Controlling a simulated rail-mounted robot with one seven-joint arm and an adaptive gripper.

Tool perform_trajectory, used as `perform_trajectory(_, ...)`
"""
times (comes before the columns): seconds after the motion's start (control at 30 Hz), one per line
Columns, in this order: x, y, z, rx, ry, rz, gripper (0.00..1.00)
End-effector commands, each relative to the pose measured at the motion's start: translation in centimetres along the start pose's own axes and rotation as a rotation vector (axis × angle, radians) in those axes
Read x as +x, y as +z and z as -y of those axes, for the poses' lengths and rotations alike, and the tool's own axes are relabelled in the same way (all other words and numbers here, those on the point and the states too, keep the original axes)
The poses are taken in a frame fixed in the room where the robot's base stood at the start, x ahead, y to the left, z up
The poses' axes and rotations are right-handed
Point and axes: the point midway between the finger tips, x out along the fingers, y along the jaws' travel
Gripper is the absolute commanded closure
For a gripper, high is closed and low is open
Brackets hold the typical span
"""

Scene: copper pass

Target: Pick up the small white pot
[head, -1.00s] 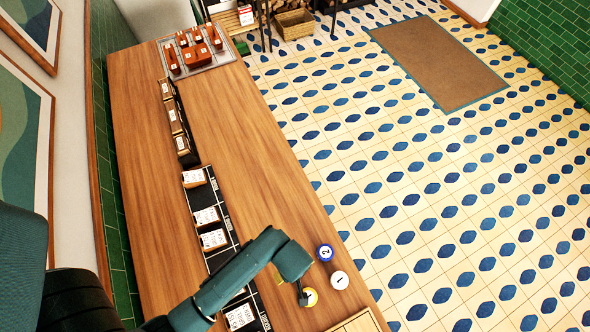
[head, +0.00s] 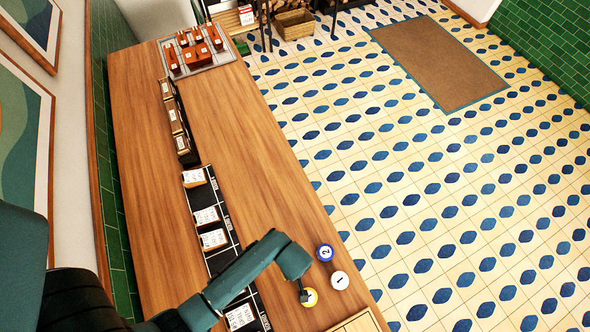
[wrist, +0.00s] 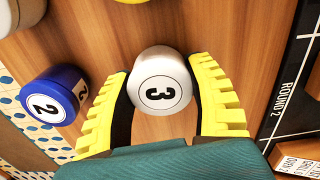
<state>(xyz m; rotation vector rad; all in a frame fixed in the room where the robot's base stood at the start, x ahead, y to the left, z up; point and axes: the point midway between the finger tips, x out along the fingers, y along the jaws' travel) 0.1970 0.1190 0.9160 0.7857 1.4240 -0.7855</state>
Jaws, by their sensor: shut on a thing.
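I cannot tell whether the pot is lifted off the counter. The blue pot also shows in the wrist view (wrist: 52,98).
A black strip with white cards (head: 213,238) runs along the counter to the left of my gripper. A metal tray (head: 203,57) with copper-coloured items is at the far end. The wooden counter (head: 240,130) between is clear. A pale wooden box edge (head: 358,322) lies near the bottom.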

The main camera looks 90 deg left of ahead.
Motion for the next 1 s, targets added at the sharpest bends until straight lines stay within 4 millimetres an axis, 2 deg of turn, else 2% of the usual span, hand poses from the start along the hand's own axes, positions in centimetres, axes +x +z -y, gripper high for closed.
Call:
perform_trajectory(0.27, -0.7, 0.0, -0.1, 0.0, 0.003, -0.001, 0.85)
perform_trajectory(0.37, -2.5, 0.0, -0.1, 0.0, 0.004, -0.001, 0.85)
perform_trajectory(0.6, -8.1, 0.0, -0.1, 0.0, 0.004, -0.001, 0.85)
perform_trajectory(0.7, -9.4, 0.0, -0.1, 0.0, 0.002, -0.001, 0.85)
perform_trajectory(1.0, -10.1, 0.0, 0.0, 0.006, 0.0, 0.0, 0.85)
